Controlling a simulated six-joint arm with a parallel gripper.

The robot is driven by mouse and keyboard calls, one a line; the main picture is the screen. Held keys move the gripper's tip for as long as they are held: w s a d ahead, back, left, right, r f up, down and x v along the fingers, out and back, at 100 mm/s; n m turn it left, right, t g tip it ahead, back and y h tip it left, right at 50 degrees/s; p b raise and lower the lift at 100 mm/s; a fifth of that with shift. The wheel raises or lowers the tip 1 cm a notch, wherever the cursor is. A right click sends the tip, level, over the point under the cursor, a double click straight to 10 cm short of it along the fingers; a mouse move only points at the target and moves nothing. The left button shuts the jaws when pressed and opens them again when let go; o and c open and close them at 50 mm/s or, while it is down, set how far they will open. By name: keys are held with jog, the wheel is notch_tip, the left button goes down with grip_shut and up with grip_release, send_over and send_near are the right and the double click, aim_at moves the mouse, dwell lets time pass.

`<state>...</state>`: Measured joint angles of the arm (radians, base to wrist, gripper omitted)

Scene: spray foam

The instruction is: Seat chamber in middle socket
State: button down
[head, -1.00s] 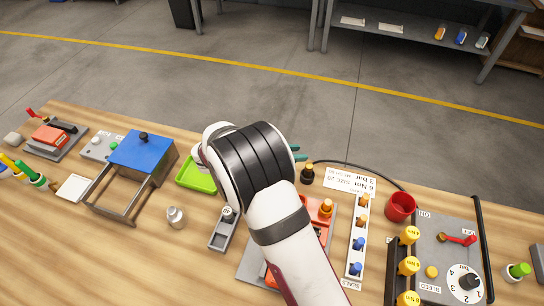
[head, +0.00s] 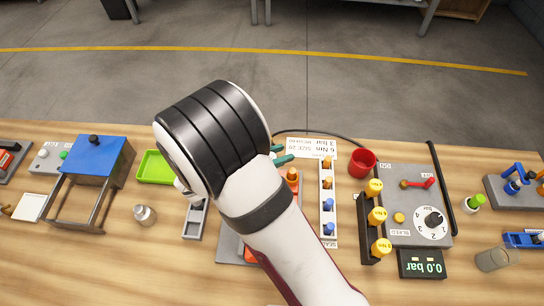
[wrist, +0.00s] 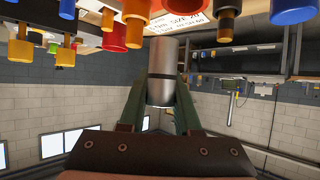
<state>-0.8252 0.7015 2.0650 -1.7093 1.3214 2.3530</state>
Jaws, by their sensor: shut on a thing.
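My gripper (head: 283,154) is mostly hidden behind my arm in the head view, with only its green fingers showing. In the wrist view my gripper (wrist: 161,92) is shut on a silver cylindrical chamber (wrist: 163,58) with a dark band, held between both fingers. The chamber is hidden in the head view. A grey and orange-red fixture (head: 230,246) lies under my forearm and is largely covered. I cannot make out the middle socket. I cannot tell whether the chamber touches anything.
A white seal rack (head: 327,207) and yellow-capped tools (head: 376,216) stand right of my arm, near a red cup (head: 362,163) and grey control panel (head: 412,205). A small grey tray (head: 194,222), silver bottle (head: 144,215), green tray (head: 155,168) and blue-topped stand (head: 95,160) are left.

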jog(key=f, duration=0.1)
jog(key=a+f, duration=0.1)
jog(key=f, duration=0.3)
jog(key=shift+w+a, duration=0.2)
jog(key=shift+a, duration=0.1)
jog(key=shift+f, duration=0.1)
jog(key=c, duration=0.6)
grip_release()
